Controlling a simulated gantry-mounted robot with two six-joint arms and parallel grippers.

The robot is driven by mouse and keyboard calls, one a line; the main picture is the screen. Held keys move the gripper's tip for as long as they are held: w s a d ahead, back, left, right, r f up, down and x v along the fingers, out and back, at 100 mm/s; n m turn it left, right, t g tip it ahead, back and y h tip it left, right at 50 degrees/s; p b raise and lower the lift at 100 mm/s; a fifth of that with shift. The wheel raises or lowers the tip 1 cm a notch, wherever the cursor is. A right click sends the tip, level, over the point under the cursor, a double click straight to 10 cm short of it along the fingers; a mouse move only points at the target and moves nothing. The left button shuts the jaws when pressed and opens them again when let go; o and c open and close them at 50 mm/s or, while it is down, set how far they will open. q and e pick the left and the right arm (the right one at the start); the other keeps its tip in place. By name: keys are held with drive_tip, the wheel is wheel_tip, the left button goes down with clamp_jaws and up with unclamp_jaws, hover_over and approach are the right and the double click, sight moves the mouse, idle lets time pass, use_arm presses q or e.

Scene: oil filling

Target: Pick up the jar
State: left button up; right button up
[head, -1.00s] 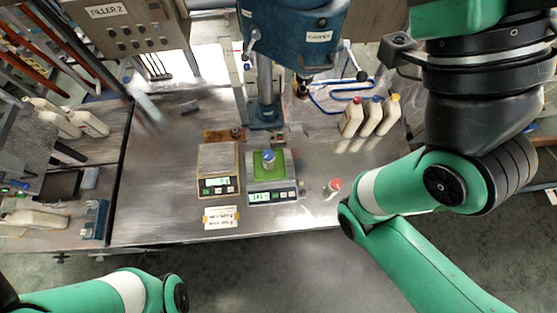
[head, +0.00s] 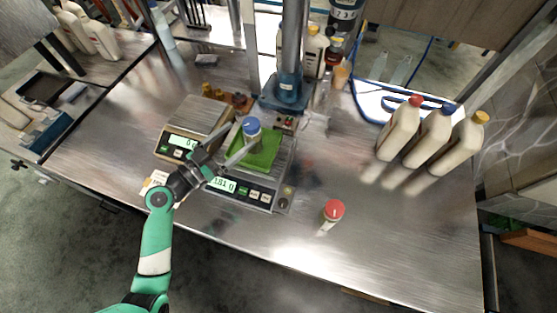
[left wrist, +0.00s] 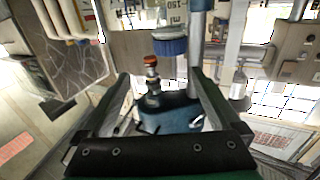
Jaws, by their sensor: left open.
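A small jar with a blue cap (head: 251,126) stands upright on a green pad on the right-hand scale. In the left wrist view, which is upside down, I see its blue cap (left wrist: 170,44) and part of its marked body at the top. My left gripper (head: 243,138) is open, its fingers reaching over the scale towards this jar. In the left wrist view the jar shows beyond the fingertips, and I see no contact. A second small jar with a red cap (head: 334,210) stands on the table at right. My right gripper is out of view.
The left scale (head: 203,115) is close to my gripper. The filler's blue base (head: 288,88) stands behind the jar. Several white bottles stand in the background; three form a row at right, including a red-capped bottle (head: 398,130). The table's front right (head: 400,240) is clear.

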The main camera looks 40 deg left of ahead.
sight(245, 126)
use_arm(q)
drive_tip(key=shift+n+y, duration=0.3)
drive_tip(key=shift+y, duration=0.2)
drive_tip(key=w, duration=0.2)
drive_tip(key=w+a+f, duration=0.1)
drive_tip(key=w+f, duration=0.1)
drive_tip(key=w, duration=0.1)
drive_tip(key=shift+w+a+f, duration=0.15)
drive_tip(key=shift+w+a, duration=0.1)
drive_tip(key=shift+w, duration=0.05)
drive_tip(key=w, duration=0.3)
drive_tip(key=w+d, duration=0.1)
drive_tip(key=w, duration=0.1)
drive_tip(key=shift+b, duration=0.3)
clamp_jaws()
